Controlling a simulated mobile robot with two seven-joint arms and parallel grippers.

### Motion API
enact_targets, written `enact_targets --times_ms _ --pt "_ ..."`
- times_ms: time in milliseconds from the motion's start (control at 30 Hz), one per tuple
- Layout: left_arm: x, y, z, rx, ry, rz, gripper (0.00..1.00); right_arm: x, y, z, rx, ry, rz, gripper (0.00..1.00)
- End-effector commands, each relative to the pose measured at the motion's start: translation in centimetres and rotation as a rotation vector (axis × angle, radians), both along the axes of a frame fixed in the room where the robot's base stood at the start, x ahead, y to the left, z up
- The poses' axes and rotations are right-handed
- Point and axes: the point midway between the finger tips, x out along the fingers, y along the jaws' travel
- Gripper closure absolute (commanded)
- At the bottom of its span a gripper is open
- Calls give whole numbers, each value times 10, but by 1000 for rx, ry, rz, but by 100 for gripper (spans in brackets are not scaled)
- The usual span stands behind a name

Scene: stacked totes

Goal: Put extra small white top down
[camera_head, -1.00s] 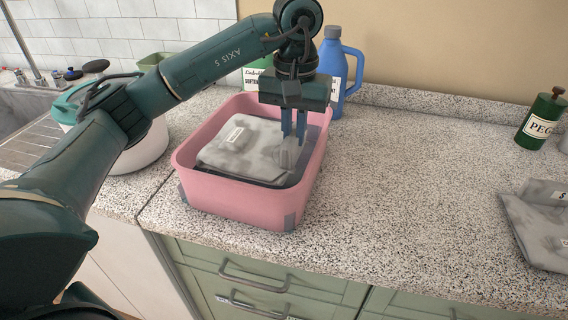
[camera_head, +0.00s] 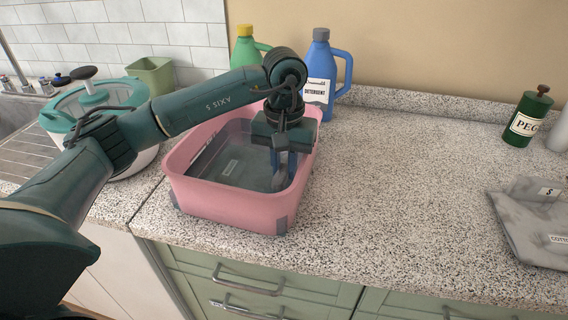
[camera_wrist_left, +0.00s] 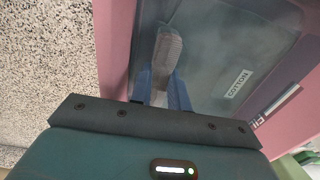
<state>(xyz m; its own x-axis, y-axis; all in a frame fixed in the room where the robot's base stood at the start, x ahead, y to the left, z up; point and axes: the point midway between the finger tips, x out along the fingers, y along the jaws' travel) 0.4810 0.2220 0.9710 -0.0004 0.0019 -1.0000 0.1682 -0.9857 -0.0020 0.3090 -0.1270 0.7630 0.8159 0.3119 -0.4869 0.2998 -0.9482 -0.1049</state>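A dark grey-green folded garment (camera_head: 238,160) with a COTTON label lies in the pink tote (camera_head: 230,203); the label also shows in the wrist view (camera_wrist_left: 238,83). No white top shows in the tote. My left gripper (camera_head: 283,178) points down into the tote's right side, over the garment; its blue fingers also show in the wrist view (camera_wrist_left: 165,88). A grey ribbed piece sits between the fingers; whether it is pads or held cloth I cannot tell. A light grey folded garment (camera_head: 525,215), with an S tag and a COTTON label, lies on the counter at the right edge.
A blue detergent bottle (camera_head: 320,85) and a green bottle (camera_head: 244,48) stand behind the tote. The middle counter (camera_head: 400,190) is clear.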

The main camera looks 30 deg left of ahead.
Motion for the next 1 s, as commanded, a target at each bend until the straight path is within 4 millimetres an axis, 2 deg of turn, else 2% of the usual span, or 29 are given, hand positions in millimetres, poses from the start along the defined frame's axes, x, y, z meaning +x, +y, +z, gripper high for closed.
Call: enact_targets --times_ms 33,167,400,533,667,1000 --pt "0 0 0 0 0 0 78 0 0 1 0 -1 0 74" --pt "0 0 0 0 0 0 68 1 0 2 1 -4 0 74" --pt "0 0 1 0 0 0 67 2 0 6 2 -10 -1 74" --pt "1 0 8 -1 -2 0 67 2 0 6 0 -10 0 74" --pt "1 -1 30 -1 -5 -1 67 2 0 4 3 -10 0 74" --pt "1 0 102 0 -5 0 67 1 1 3 7 -7 0 74"
